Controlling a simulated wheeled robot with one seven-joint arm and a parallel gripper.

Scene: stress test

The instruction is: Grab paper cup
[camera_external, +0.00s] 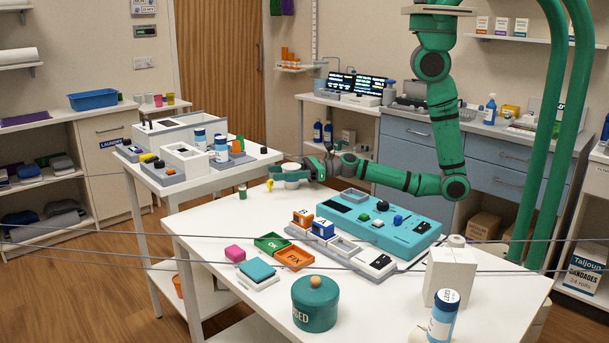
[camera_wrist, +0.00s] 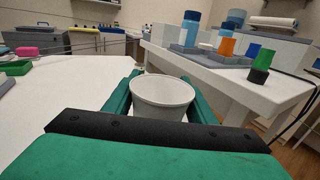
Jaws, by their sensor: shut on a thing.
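A white paper cup (camera_wrist: 163,92) stands upright between the green fingers of my gripper (camera_wrist: 161,84) in the wrist view. The fingers press on its left and right sides, and its open rim faces up; its lower part is partly hidden. In the external view my gripper (camera_external: 285,173) reaches over the far edge of the white front table (camera_external: 225,209), with the pale cup (camera_external: 291,178) at its fingers. I cannot tell whether the cup's base touches the table.
A small green container (camera_external: 242,192) and a yellow item (camera_external: 269,185) stand left of my gripper. A teal device (camera_external: 400,235) lies below my forearm. A second white table (camera_external: 200,185) with bottles and bins stands behind. Thin cables cross the room.

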